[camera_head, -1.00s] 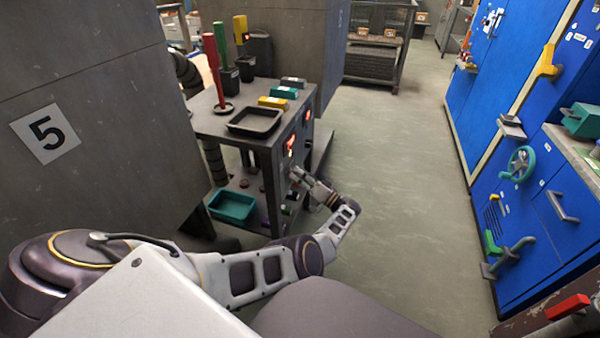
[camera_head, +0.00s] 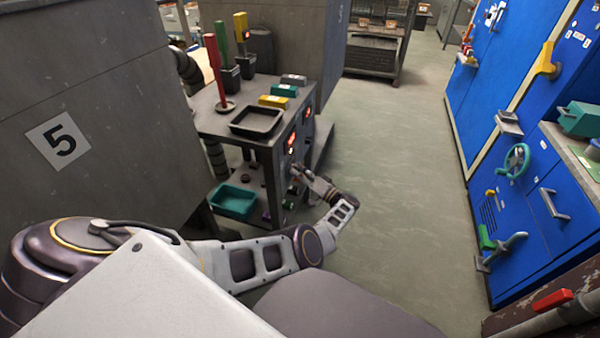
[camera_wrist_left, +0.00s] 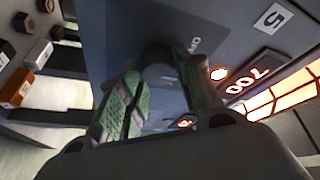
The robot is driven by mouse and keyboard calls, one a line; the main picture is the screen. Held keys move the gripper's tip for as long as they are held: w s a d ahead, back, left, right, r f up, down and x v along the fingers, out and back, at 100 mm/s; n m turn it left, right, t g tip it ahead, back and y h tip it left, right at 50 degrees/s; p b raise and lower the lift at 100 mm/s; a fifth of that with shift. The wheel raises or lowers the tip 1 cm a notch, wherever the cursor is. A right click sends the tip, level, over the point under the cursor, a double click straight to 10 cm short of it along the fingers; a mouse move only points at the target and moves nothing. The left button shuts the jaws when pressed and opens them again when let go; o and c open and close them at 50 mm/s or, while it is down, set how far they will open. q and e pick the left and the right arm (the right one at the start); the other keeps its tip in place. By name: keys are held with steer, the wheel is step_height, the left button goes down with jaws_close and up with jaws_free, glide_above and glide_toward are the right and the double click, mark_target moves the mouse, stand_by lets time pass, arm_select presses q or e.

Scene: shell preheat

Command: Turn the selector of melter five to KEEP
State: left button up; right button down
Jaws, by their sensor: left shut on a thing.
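The selector (camera_wrist_left: 158,52) of melter five shows in the left wrist view as a dark rounded knob on the grey panel, between my fingers. My left gripper (camera_wrist_left: 160,88) is shut on it. In the head view my left gripper (camera_head: 297,171) is at the front panel (camera_head: 284,160) of the stand beside the cabinet marked 5 (camera_head: 58,140). The lettering beside the knob is partly hidden, and I cannot read which position it points to. A lit red display (camera_wrist_left: 247,82) and a number plate (camera_wrist_left: 273,18) sit on the panel. My right gripper is not in view.
The stand top carries a black tray (camera_head: 256,122), a red upright bar (camera_head: 216,72) and small coloured boxes. A teal bin (camera_head: 233,200) is on its lower shelf. Blue cabinets (camera_head: 525,190) with handles stand at right. The grey floor (camera_head: 400,170) between is clear.

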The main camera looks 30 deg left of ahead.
arm_select(q)
steer(key=o, duration=1)
steer(key=shift+w+f+n+g+y+b, duration=0.1)
steer(key=shift+n+g+y+b, duration=0.5)
steer(key=shift+n+b, duration=1.35)
steer(key=shift+f+n+g+y+b, duration=0.1)
steer(key=shift+n+g+y+b, duration=0.15)
steer(key=shift+n+g+b, duration=1.15)
steer(key=shift+w+f+n+g+y+b, duration=0.15)
steer(key=shift+n+y+b, duration=0.3)
steer(key=shift+n+b, duration=1.95)
steer(key=shift+s+r+g+b, duration=0.15)
steer(key=shift+g+b, duration=0.1)
steer(key=shift+b, duration=0.4)
